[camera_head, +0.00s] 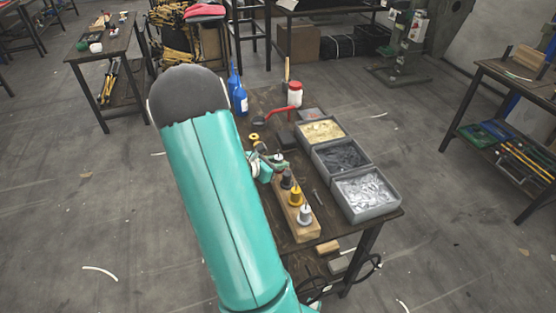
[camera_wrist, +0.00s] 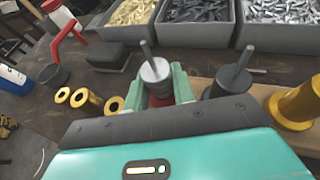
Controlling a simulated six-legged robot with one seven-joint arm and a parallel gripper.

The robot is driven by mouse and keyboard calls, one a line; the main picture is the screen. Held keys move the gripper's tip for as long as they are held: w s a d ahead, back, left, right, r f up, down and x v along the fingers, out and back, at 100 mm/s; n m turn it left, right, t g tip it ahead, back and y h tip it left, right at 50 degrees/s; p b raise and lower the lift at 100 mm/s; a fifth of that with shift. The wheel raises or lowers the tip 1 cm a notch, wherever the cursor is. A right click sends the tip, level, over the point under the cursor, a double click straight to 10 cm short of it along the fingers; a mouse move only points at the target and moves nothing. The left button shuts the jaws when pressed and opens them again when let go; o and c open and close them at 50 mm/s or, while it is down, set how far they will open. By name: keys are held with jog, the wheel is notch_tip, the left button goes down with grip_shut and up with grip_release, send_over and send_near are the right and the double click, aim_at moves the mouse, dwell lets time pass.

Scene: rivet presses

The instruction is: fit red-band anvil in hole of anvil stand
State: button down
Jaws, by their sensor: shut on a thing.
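The red-band anvil (camera_wrist: 155,72) has a silver top with a thin upright pin, and a bit of red shows below it in the wrist view. My gripper (camera_wrist: 158,88) is shut on it, with one green finger on each side. The wooden anvil stand (camera_head: 307,235) is on the table and holds a dark anvil (camera_head: 286,180), a yellow anvil (camera_head: 295,194) and a silver anvil (camera_head: 305,214). My gripper (camera_head: 272,163) is at the stand's far end, beside the dark anvil. The held anvil's lower end and the hole are hidden, so I cannot tell whether it is inserted.
Grey bins of rivets (camera_head: 366,194) line the table's right side. Yellow rings (camera_wrist: 82,98) lie left of my gripper. A red-handled tool (camera_head: 274,116), a white red-capped jar (camera_head: 295,93) and blue bottles (camera_head: 239,98) stand farther back.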

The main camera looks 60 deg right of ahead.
dwell(0.3)
jog(key=c, duration=1.1)
grip_release()
jog(key=v, duration=1.3)
jog(key=shift+w+a+r, duration=0.1)
jog(key=shift+w+a, duration=0.05)
jog(key=shift+a, duration=0.15)
jog(key=v, duration=1.4)
